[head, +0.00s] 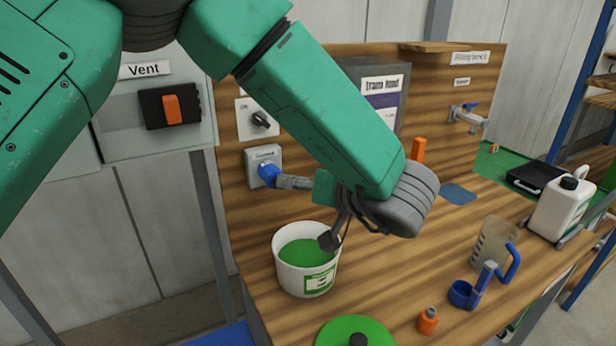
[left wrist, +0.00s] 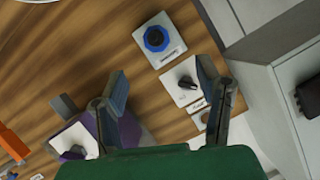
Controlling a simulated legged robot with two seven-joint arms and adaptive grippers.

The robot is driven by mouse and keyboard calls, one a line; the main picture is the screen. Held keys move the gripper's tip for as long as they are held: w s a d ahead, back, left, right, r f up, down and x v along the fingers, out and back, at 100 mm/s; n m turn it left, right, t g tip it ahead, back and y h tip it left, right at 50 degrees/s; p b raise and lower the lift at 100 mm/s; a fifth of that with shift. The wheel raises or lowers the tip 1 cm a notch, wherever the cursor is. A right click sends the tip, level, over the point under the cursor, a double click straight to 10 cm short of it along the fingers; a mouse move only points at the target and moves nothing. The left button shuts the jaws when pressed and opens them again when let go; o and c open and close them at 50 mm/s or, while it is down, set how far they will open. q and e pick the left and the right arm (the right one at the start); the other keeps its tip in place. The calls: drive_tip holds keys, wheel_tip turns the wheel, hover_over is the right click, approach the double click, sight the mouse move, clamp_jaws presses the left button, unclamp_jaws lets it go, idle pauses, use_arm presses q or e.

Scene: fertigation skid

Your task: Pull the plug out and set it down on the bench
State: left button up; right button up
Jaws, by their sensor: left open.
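The blue plug (head: 268,173) sits in a light grey socket plate (head: 252,156) on the wooden back panel. In the left wrist view the plug (left wrist: 156,39) shows end-on as a blue ring with a dark centre, on its plate (left wrist: 172,53). My left gripper (head: 308,211) is open and empty in front of the panel. One finger overlaps the plug's edge in the head view. In the left wrist view the gripper (left wrist: 163,76) has its fingers spread, with the plug beyond the tips. The bench (head: 390,270) is wooden. My right gripper is not in view.
A white bucket with green contents (head: 304,275) stands below the socket. Bare wood lies between bucket and jug.

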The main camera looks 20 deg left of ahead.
sight(275, 180)
use_arm(q)
drive_tip(key=x, duration=1.2)
drive_tip(key=shift+w+a+f+p, duration=0.15)
drive_tip(key=shift+a+f+p, duration=0.15)
drive_tip(key=shift+p, duration=0.1)
drive_tip(key=shift+d+r, duration=0.15)
drive_tip(key=shift+d, duration=0.75)
drive_tip(key=c, duration=0.4)
drive_tip(key=shift+d+r, duration=0.1)
drive_tip(key=c, duration=0.7)
drive_tip(key=shift+c, duration=0.7)
drive_tip(key=o, duration=0.4)
drive_tip(key=shift+a, duration=0.45)
clamp_jaws()
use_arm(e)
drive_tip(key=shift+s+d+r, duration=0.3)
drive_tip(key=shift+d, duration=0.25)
use_arm(q)
drive_tip(key=c, duration=0.5)
unclamp_jaws()
drive_tip(key=shift+s+d+f, duration=0.3)
drive_tip(key=shift+f, duration=0.05)
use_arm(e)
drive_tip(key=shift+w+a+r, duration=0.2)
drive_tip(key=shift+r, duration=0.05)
